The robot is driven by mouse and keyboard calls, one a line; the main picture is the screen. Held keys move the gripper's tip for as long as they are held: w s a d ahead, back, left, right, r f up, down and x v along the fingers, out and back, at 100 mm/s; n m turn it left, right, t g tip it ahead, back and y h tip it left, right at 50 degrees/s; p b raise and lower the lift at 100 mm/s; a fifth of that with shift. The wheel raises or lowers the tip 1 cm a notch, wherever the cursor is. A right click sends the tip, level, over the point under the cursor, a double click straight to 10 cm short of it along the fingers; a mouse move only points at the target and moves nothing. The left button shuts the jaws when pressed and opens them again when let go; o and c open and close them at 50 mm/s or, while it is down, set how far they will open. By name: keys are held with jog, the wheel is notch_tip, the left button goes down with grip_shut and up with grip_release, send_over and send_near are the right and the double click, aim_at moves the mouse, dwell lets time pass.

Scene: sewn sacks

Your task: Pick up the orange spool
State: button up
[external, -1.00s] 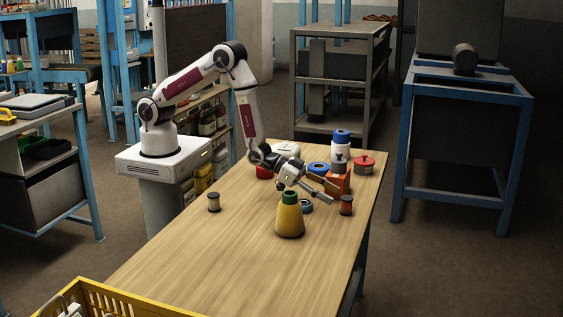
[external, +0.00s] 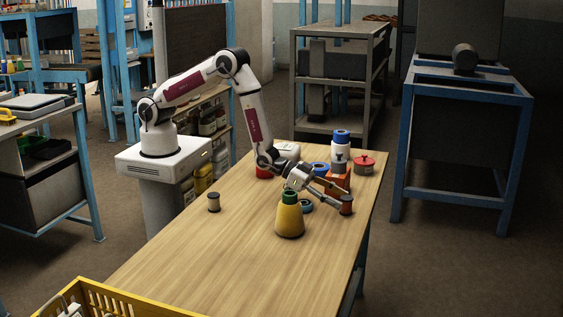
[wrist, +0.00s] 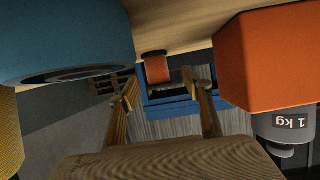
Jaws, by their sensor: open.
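The orange spool (external: 347,205) stands upright on the wooden table near its right edge, with dark end discs. In the wrist view the spool (wrist: 157,69) appears upside down, centred between my two fingertips. My gripper (external: 338,196) is open and reaches low over the table toward the spool from the left. In the wrist view its fingers (wrist: 163,88) are spread on either side with nothing held. The fingertips look very close to the spool; I cannot tell whether they touch it.
A teal ring (external: 306,205) and a yellow cone-shaped bottle (external: 289,217) with a green top stand left of the spool. An orange block (external: 337,181) is behind it, near a red pot (external: 364,165). A dark spool (external: 213,203) stands left.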

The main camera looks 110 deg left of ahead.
aim_at(347, 203)
jog(key=shift+x, duration=2)
jog(key=shift+d, duration=0.15)
jog(key=shift+c, duration=0.4)
jog(key=c, duration=1.1)
